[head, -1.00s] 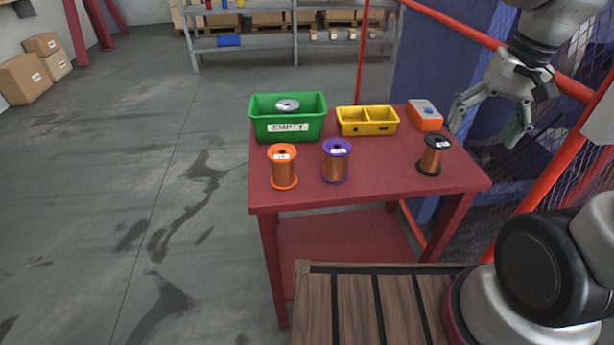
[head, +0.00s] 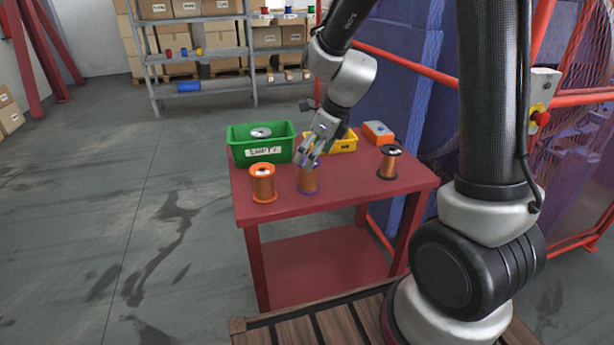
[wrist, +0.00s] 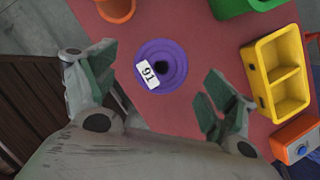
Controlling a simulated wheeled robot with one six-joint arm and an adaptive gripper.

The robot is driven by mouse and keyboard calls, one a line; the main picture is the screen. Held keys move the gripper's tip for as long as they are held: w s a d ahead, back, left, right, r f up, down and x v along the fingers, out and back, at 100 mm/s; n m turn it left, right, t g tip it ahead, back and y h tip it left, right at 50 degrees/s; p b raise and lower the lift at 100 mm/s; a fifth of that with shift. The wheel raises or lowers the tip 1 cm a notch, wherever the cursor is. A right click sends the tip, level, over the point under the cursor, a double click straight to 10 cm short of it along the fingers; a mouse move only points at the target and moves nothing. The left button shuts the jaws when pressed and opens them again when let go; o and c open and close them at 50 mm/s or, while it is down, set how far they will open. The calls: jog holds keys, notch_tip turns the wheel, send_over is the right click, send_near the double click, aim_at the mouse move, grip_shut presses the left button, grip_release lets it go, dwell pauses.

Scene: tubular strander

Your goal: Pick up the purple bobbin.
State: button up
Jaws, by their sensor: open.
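The purple bobbin (head: 308,182) stands upright on the red table, wound with copper-coloured wire. The fingers of my gripper (wrist: 160,88) are spread wide and empty, one to the left and one to the right of the bobbin in the picture. I cannot tell whether the fingertips are level with the flange or above it.
An orange bobbin (head: 263,184) stands close left and a black bobbin (head: 389,162) to the right. Behind are a green bin (head: 264,152) marked EMPTY, a yellow two-part tray (head: 345,143) and an orange-grey box (head: 378,132). The red table (head: 350,190) is clear at front right.

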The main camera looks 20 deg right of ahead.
aim_at(309, 175)
jog(key=x, duration=0.4)
jog(key=shift+f, duration=0.3)
jog(key=c, duration=1.8)
